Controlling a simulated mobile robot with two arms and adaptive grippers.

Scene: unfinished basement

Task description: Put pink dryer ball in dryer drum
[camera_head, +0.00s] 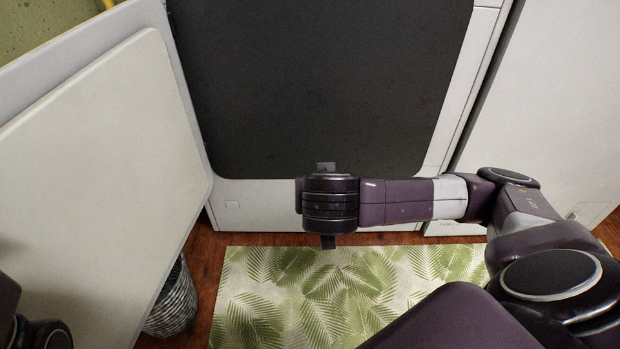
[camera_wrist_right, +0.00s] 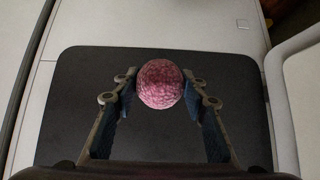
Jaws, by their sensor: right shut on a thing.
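The pink dryer ball (camera_wrist_right: 160,84) is round and mottled, and shows in the right wrist view between the two fingertips of my right gripper (camera_wrist_right: 158,88), which is shut on it. The dryer (camera_head: 214,200) is white with a wide dark opening (camera_head: 320,80) facing me; the drum inside cannot be made out. The ball appears against this dark area in the right wrist view. In the head view my right wrist is at the opening's lower edge, and it hides the fingers and ball. My left gripper is out of view; only a bit of my left arm shows.
The open white dryer door (camera_head: 100,150) stands at left. A patterned grey basket (camera_head: 172,305) is on the floor beneath it. A green leaf-print rug (camera_head: 265,295) lies before the dryer. Another white appliance (camera_head: 550,110) stands close on the right.

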